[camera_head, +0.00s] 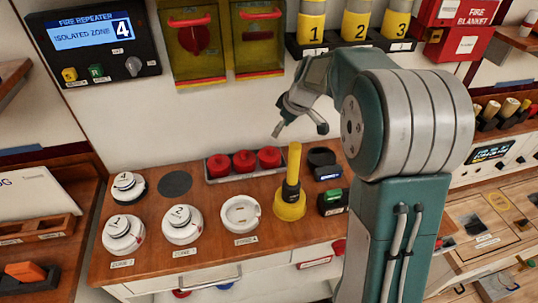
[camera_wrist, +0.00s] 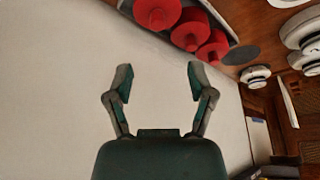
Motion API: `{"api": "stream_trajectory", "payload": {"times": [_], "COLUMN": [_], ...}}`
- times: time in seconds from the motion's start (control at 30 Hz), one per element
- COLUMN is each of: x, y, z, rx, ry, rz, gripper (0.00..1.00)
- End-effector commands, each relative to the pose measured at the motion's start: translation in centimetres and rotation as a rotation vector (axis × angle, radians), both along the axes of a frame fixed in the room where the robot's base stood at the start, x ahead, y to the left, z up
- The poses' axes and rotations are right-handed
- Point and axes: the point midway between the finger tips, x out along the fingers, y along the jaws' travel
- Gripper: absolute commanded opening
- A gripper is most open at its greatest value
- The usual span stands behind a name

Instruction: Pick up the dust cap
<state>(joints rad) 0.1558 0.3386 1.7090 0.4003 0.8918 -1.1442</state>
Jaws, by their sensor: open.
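Three red caps, which look like the dust caps, sit in a row in a grey tray (camera_head: 236,179) at the back of the wooden counter. They are the left cap (camera_head: 217,164), the middle cap (camera_head: 244,161) and the right cap (camera_head: 269,157). My gripper (camera_head: 299,130) is open and empty, above the counter and to the right of the caps. In the wrist view my gripper (camera_wrist: 160,78) has nothing between its fingers, and the red caps (camera_wrist: 158,12) show at the top, beyond the fingertips.
A yellow cone-shaped tool (camera_head: 290,205) stands upright in front of the gripper's side of the tray. White round detectors (camera_head: 182,225) and an empty white base (camera_head: 240,213) are on the counter. A grey disc (camera_head: 174,184) lies left of the tray. Yellow-red boxes (camera_head: 195,45) hang above.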

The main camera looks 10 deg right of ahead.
Motion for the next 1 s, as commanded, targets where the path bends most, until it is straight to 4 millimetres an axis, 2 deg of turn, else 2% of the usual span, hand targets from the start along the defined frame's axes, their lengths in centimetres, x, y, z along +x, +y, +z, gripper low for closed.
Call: {"api": "stream_trajectory", "payload": {"times": [0.17, 0.4, 0.67, 0.9, 1.0], "x": [0.9, 1.9, 2.3, 3.1, 3.4], "y": [0.0, 1.1, 1.6, 2.5, 2.7], "z": [-1.4, -4.9, -6.6, -10.0, -10.7], "rx": [0.002, 0.003, 0.002, 0.003, 0.001], "ry": [-0.001, 0.0, -0.001, 0.001, -0.003], "rz": [0.021, 0.02, 0.02, 0.02, 0.019], "gripper": [0.7, 0.7, 0.7, 0.7, 0.7]}}
